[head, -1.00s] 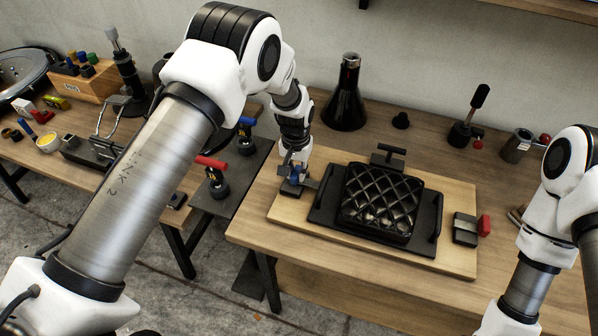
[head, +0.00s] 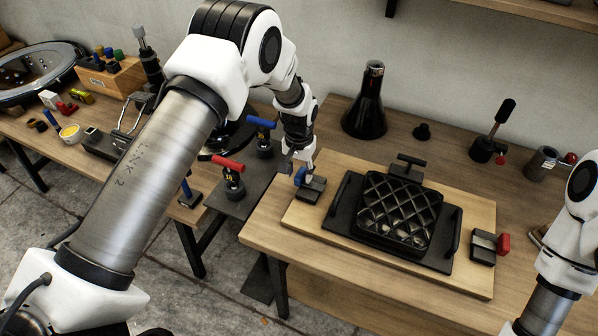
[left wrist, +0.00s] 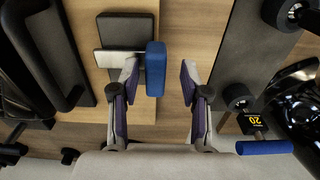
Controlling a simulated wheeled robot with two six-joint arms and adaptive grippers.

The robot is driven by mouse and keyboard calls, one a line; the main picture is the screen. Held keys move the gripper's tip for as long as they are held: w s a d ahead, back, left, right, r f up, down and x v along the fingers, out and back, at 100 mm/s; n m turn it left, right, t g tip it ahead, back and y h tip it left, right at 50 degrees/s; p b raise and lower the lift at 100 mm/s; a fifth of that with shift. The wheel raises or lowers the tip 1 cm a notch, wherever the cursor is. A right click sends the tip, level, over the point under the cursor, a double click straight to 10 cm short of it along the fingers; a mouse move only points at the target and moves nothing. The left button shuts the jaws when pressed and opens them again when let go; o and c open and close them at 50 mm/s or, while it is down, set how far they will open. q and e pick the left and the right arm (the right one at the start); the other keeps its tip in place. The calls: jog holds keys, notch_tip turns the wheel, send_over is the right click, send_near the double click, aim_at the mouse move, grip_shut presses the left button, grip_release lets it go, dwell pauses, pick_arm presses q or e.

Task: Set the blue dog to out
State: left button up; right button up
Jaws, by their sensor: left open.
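The blue dog's bright blue block (head: 300,176) stands on the left side of its dark body (head: 312,190), on the left end of the light wooden board. In the left wrist view the blue block (left wrist: 155,68) is apart from the grey body (left wrist: 122,32), with a pale metal slide between them. My left gripper (head: 296,160) is just above the block. In the left wrist view its fingers (left wrist: 159,80) are open, and the block shows between them, close to the left finger; whether they touch is unclear. My right gripper is out of view.
A dog with a red block (head: 503,244) is at the board's right. Red (head: 228,163) and blue (head: 262,122) T-handles stand left of the board. A black flask (head: 366,103) stands behind.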

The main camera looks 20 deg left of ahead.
pick_arm(q)
notch_tip(320, 180, up, 11)
jog(key=shift+r, duration=0.2)
jog(key=shift+a, duration=0.15)
